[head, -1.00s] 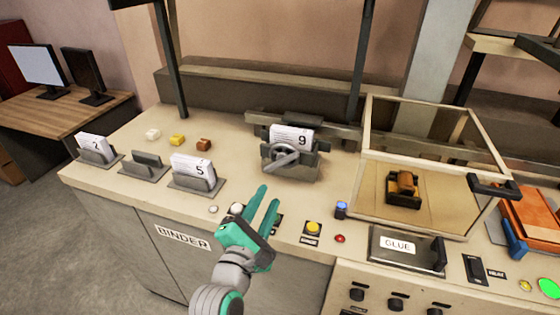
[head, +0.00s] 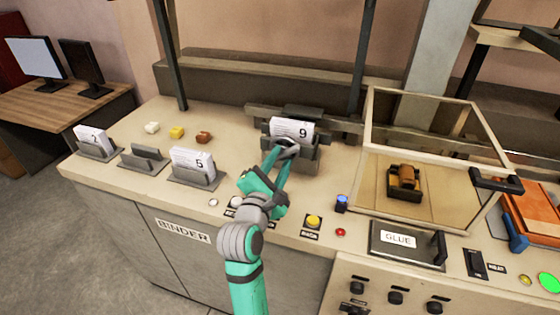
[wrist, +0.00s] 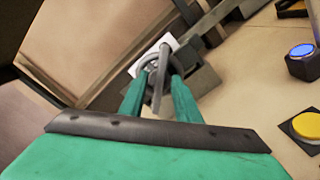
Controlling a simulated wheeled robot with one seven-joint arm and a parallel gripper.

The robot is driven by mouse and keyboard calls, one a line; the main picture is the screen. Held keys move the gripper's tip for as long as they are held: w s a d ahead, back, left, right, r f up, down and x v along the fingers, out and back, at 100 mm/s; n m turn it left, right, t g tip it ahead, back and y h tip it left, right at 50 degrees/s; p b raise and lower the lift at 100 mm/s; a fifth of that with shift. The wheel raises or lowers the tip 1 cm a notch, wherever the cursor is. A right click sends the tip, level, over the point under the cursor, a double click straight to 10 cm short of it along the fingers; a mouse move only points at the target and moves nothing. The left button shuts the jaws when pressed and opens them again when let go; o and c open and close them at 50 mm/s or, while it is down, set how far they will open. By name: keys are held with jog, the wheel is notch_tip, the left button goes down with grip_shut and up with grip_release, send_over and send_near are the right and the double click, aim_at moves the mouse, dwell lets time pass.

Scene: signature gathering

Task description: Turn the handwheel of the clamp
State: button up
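The clamp (head: 304,160) stands at the back middle of the bench and holds a white paper block marked 9 (head: 294,131). Its grey handwheel (head: 289,147) is on the front face. My gripper (head: 279,154) reaches up to the handwheel from the front. In the wrist view the two green fingers of my gripper (wrist: 160,88) are apart, with the handwheel's bar (wrist: 159,80) between their tips. Whether the fingers press on the bar cannot be seen. The fingers hide the lower part of the wheel in the head view.
Holders with paper blocks marked 2 (head: 94,139) and 5 (head: 193,163) stand to the left, with an empty holder (head: 143,157) between. A yellow button (head: 313,221) and a blue button (head: 342,202) lie right of my arm. A glass case (head: 440,190) stands further right.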

grip_shut()
jog(key=shift+m, duration=0.3)
jog(key=m, duration=0.4)
jog(key=shift+d+f, duration=0.1)
jog(key=shift+f, duration=0.05)
jog(key=shift+f+m, duration=0.2)
jog(key=shift+m, duration=2.65)
jog(key=shift+f+m, duration=0.15)
jog(key=shift+m, duration=2.7)
jog(key=shift+w, duration=0.1)
jog(key=shift+f, duration=0.1)
